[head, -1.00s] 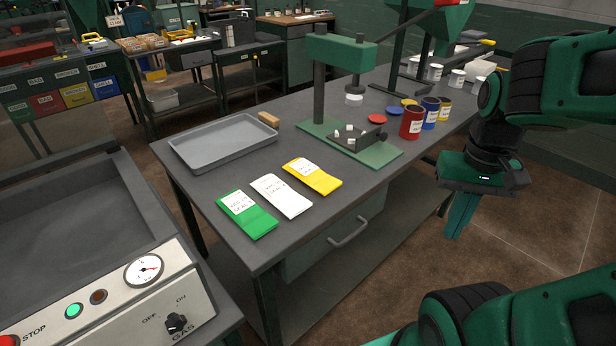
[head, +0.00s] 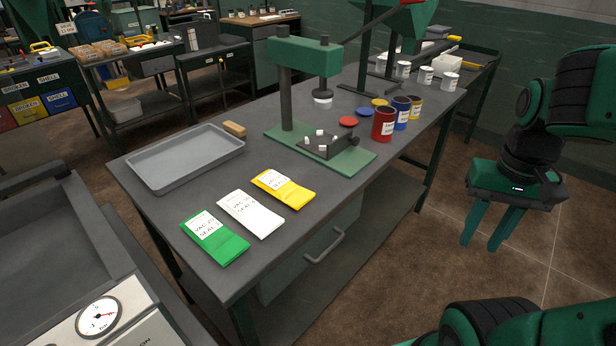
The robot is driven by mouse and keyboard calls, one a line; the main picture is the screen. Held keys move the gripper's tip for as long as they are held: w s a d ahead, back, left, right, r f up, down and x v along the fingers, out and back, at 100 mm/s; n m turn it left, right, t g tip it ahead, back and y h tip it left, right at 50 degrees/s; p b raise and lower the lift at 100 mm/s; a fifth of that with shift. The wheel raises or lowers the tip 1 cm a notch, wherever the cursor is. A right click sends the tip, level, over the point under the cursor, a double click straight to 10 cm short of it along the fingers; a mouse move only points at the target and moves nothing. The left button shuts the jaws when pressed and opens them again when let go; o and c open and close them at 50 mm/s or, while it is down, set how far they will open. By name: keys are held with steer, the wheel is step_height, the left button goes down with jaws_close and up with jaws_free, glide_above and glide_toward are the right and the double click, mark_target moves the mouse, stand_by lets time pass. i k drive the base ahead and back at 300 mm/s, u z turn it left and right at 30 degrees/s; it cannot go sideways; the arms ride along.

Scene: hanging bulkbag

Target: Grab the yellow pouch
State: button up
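The yellow pouch (head: 290,191) lies flat on the dark grey table (head: 330,205), with a white label at its upper left end. It is the rightmost of three pouches in a row, beside the white pouch (head: 258,219) and the green pouch (head: 221,243). My gripper (head: 482,244) hangs right of the table, over the floor, with its green fingers pointing down. A gap shows between the fingers and nothing is between them. The gripper is well apart from the yellow pouch, to its right.
A green press (head: 310,55) on a green base stands behind the pouches. Red, blue and yellow tins (head: 384,125) stand to its right. A grey tray (head: 185,160) lies at the left of the table. The table's front edge near the pouches is clear.

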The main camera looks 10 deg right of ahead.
mark_target(281, 187)
steer(key=z, duration=1)
steer(key=k, duration=1.9)
steer(key=u, duration=0.45)
steer(key=i, duration=1.5)
